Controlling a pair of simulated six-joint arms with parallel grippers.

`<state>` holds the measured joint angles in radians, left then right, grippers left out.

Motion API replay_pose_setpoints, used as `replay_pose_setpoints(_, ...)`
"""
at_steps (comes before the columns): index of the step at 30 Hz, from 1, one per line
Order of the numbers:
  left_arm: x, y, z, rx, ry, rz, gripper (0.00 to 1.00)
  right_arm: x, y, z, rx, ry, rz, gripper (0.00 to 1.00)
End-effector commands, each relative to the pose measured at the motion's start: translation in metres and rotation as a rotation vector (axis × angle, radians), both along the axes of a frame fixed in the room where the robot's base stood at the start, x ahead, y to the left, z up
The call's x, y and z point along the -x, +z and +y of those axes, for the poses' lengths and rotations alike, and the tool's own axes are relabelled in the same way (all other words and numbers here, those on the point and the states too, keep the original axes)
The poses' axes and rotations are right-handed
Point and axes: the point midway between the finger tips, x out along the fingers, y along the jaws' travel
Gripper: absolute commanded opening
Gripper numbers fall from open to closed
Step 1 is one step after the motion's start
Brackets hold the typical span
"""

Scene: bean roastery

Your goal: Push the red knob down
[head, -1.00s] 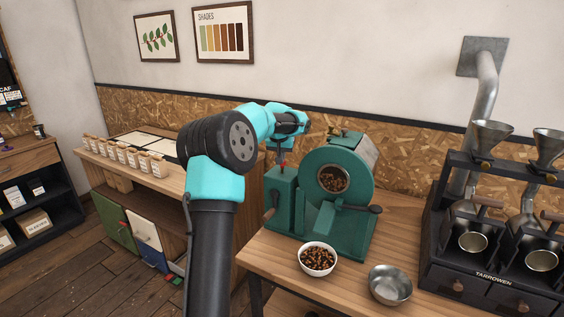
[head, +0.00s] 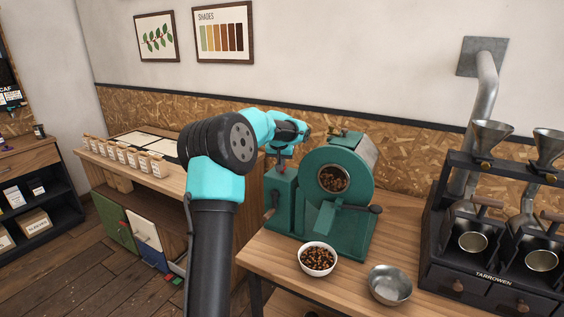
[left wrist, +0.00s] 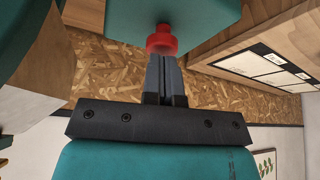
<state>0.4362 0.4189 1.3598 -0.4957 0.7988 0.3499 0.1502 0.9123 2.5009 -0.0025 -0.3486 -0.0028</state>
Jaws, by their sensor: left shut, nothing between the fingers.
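The red knob (left wrist: 161,42) sticks out of a teal housing (left wrist: 190,12) in the left wrist view, where the picture is turned over. My left gripper (left wrist: 163,58) is shut and empty. Its fingertips are right at the knob and seem to touch its end face. In the head view the left gripper (head: 281,164) points down over the small green box (head: 283,195) at the left of the green roaster (head: 345,220). The knob is hidden or too small to make out there. My right gripper is not in view.
A white bowl of beans (head: 318,271) and an empty metal bowl (head: 386,296) stand in front of the roaster on the wooden table (head: 345,293). A black machine with funnels (head: 485,290) stands at the right.

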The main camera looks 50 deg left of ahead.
Motion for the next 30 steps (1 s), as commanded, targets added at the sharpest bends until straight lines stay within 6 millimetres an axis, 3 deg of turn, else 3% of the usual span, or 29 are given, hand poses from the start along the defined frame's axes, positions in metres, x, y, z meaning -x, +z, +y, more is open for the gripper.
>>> replay_pose_setpoints(8, -0.001, 0.01, 0.0, 0.0, 0.0, -0.002, 0.0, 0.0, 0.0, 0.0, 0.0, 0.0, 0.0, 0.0)
replay_pose_setpoints(30, -0.001, 0.068, 0.0, 0.0, 0.0, -0.001, 0.0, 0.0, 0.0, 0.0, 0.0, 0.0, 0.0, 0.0)
